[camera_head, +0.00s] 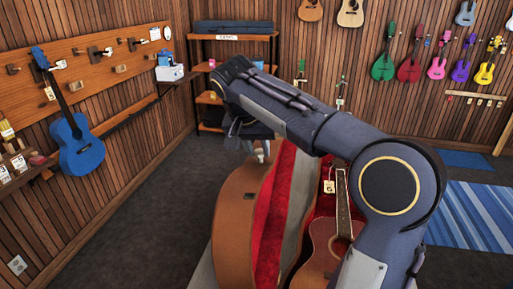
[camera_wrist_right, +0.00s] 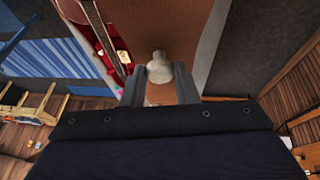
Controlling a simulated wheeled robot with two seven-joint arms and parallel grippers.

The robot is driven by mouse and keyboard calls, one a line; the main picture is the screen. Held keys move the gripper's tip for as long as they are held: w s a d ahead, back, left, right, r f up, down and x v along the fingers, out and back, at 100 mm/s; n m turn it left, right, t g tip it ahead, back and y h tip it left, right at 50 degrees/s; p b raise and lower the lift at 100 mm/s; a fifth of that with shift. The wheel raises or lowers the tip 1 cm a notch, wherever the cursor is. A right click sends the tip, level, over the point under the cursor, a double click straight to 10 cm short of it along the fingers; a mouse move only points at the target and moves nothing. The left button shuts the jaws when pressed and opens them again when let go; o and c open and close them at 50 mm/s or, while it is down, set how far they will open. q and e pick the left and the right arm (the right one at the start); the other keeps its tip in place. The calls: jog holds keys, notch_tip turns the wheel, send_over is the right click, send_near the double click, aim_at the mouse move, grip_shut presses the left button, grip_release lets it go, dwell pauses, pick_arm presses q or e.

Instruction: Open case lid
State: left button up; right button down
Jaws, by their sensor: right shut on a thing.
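The brown guitar case stands in front of me in the head view, its lid (camera_head: 238,215) raised steeply on the left, showing a red lining. A reddish-brown ukulele or guitar (camera_head: 325,250) with a tag lies in the case's red interior, partly hidden by my right arm. My right gripper (camera_head: 262,152) is at the lid's far upper end. In the right wrist view its two fingers close around a pale round knob (camera_wrist_right: 160,68) against the brown lid surface (camera_wrist_right: 188,40). My left gripper is not in view.
A blue ukulele (camera_head: 78,145) hangs on the left wall rack. A shelf unit (camera_head: 232,38) with a dark case on top stands behind my right arm. Colourful ukuleles hang on the back wall. A blue striped rug (camera_head: 470,215) lies at right; the floor left of the case is clear.

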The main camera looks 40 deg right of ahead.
jog(key=s+d+r+t+y+b, duration=0.1)
jog(key=s+d+b, duration=0.2)
jog(key=s+d, duration=0.2)
jog(key=shift+s+t, duration=0.3)
jog(key=shift+s, duration=0.4)
jog(key=c, duration=1.1)
grip_release()
jog(key=shift+c, duration=0.2)
jog(key=v, duration=0.7)
jog(key=shift+r, duration=0.4)
jog(key=shift+s, duration=0.1)
